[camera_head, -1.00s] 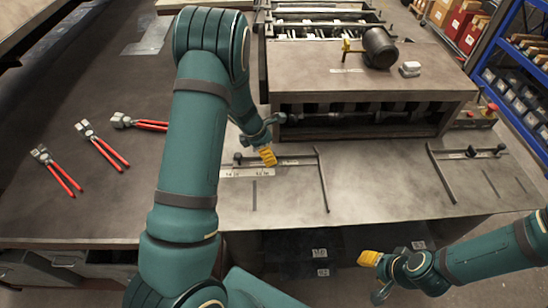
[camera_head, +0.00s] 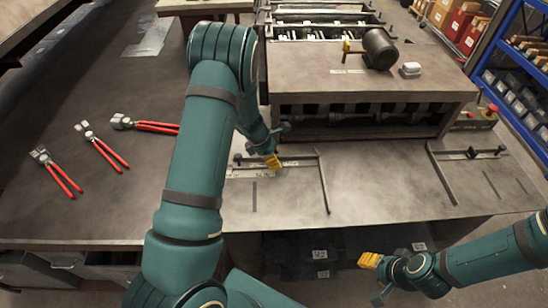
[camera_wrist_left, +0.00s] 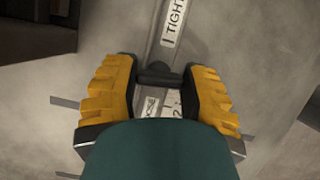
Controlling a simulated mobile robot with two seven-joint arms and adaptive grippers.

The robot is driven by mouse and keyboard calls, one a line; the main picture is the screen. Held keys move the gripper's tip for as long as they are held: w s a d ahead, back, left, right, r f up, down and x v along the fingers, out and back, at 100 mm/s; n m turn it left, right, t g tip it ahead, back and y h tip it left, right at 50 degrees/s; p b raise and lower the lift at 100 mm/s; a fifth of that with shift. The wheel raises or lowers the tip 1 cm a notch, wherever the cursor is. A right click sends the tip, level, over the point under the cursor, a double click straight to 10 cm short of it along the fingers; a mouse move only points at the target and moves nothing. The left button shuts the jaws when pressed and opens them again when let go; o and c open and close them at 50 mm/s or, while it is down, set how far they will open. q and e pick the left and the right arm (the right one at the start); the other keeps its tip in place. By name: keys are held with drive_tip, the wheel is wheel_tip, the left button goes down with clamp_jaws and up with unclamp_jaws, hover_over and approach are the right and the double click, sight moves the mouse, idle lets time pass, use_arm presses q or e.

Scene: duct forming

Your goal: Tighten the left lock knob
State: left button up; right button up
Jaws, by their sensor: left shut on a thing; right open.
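The left lock knob (camera_wrist_left: 158,76) is a small dark knob on a metal bar, seen between the fingertips in the left wrist view. My left gripper (camera_wrist_left: 160,88), with yellow ridged fingers, is shut on it; the fingers reach around it from both sides. In the head view my left gripper (camera_head: 273,161) is at the left gauge bar (camera_head: 302,155) on the bench and hides the knob. A label reading "TIGHT" (camera_wrist_left: 175,22) lies just beyond the knob. My right gripper (camera_head: 370,260) is open and empty, off the bench's front edge at lower right.
A ruler strip (camera_head: 240,172) lies by the left gauge. A second gauge bar (camera_head: 450,155) with a dark knob (camera_head: 471,152) is at right. A machine housing (camera_head: 365,85) stands behind. Several red-handled pliers (camera_head: 103,150) lie at left. The bench between the gauges is clear.

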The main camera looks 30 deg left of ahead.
use_arm(q)
drive_tip(key=shift+m, duration=0.8)
drive_tip(key=o, duration=1.2)
drive_tip(key=shift+g, duration=0.3)
drive_tip(key=v, duration=1.2)
drive_tip(key=shift+a+f, duration=0.1)
